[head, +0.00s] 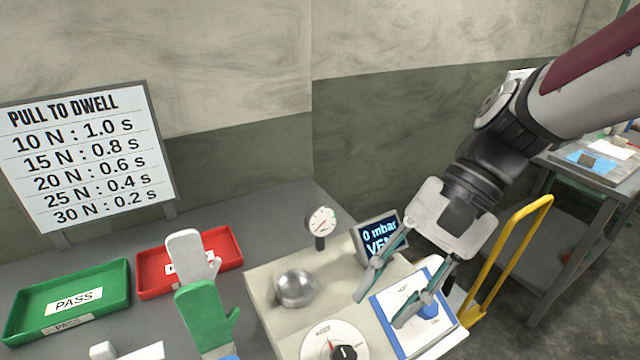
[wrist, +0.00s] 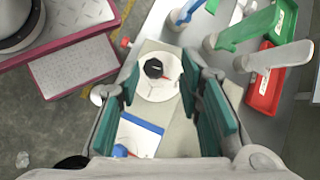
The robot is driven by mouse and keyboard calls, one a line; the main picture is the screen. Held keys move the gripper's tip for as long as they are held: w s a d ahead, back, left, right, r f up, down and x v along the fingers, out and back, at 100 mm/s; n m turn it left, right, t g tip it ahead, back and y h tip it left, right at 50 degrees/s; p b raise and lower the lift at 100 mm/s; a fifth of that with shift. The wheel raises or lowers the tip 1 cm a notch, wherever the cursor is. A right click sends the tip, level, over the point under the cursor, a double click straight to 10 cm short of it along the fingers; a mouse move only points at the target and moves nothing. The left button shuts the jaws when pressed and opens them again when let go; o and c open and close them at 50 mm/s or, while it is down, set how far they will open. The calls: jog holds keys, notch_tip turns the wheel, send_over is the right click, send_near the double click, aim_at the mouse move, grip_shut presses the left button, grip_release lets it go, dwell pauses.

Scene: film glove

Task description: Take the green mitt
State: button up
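The green mitt (head: 203,312) stands upright with its thumb to the right, at the lower middle of the head view, in front of a white mitt (head: 186,254). The green mitt also shows at the upper right of the wrist view (wrist: 250,27), between the white mitt and a blue one (wrist: 186,12).
The pale machine (head: 265,308) carries a metal dome (head: 296,288), a gauge (head: 320,222), a dial (head: 325,338) and a small screen (head: 377,236). A blue-edged card (head: 388,318) lies under my gripper. A green PASS tray (head: 118,280) and a red tray (head: 228,243) stand left.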

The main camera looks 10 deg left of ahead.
aim_at(208, 282)
jog(key=w+a+f+m+g+y, duration=0.2)
jog(key=w+a+m+g+y, duration=0.15)
jog(key=a, duration=0.45)
jog(key=w+a+f+m+g+y, duration=0.25)
jog(key=w+a+y, duration=0.2)
jog(key=a, duration=0.25)
jog(key=shift+g, duration=0.4)
jog(key=x, duration=0.2)
jog(key=p+x, duration=0.1)
jog(key=x, duration=0.2)
jog(key=p+x, duration=0.1)
jog(key=x, duration=0.2)
jog(key=shift+s+r, duration=0.35)
jog(key=shift+r, duration=0.05)
jog(key=shift+f+p+x, duration=0.2)
jog(key=shift+p+x, duration=0.5)
jog(key=shift+x, duration=2.15)
jog(key=shift+w+a, duration=0.1)
grip_shut()
